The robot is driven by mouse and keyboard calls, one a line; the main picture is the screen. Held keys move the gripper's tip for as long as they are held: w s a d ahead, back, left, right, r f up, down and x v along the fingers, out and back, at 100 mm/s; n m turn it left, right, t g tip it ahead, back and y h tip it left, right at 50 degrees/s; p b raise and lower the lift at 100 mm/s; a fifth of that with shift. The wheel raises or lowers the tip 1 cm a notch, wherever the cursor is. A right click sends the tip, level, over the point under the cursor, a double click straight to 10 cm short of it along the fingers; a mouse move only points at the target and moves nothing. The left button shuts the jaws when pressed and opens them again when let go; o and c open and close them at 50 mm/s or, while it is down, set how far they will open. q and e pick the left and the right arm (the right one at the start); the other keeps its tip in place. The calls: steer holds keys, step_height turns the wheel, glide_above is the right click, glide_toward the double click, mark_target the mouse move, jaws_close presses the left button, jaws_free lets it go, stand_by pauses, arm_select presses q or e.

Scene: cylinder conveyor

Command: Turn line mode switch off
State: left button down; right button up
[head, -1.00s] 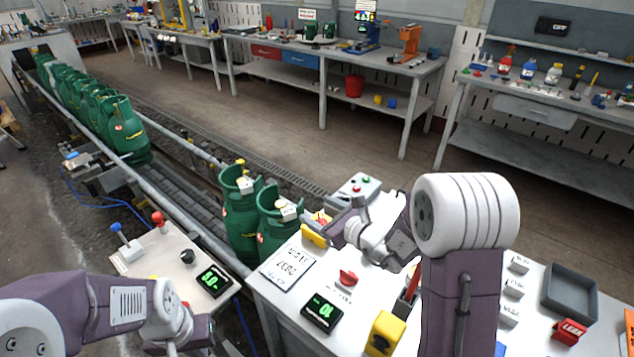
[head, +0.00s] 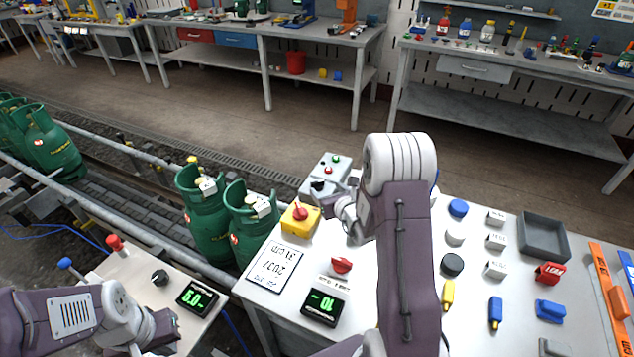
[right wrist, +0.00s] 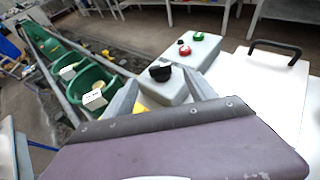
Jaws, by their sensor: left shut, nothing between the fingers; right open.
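A grey switch box with a black rotary knob (right wrist: 160,71) stands at the far edge of the white table. Its label cannot be read, so I cannot tell whether it is the line mode switch. In the right wrist view my right gripper (right wrist: 162,92) is open, its two fingers on either side of the knob in the picture; contact cannot be made out. In the head view the right gripper (head: 340,190) is beside the grey box (head: 325,170), partly hidden by my arm. My left gripper (head: 172,338) is shut and empty low at the left, only partly visible.
A red and green button box (right wrist: 192,48) adjoins the knob box. A yellow box with a red knob (head: 300,213), another red knob (head: 341,265) and a display (head: 323,308) are nearby. Green gas cylinders (head: 205,215) stand on the conveyor. A grey tray (head: 543,238) lies right.

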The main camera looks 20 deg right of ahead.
mark_target(318, 182)
steer(key=x, duration=0.9)
steer(key=shift+a+p, duration=0.1)
steer(key=shift+p, duration=0.3)
steer(key=shift+r, duration=0.1)
steer(key=shift+c, duration=0.3)
steer(key=c, duration=1.3)
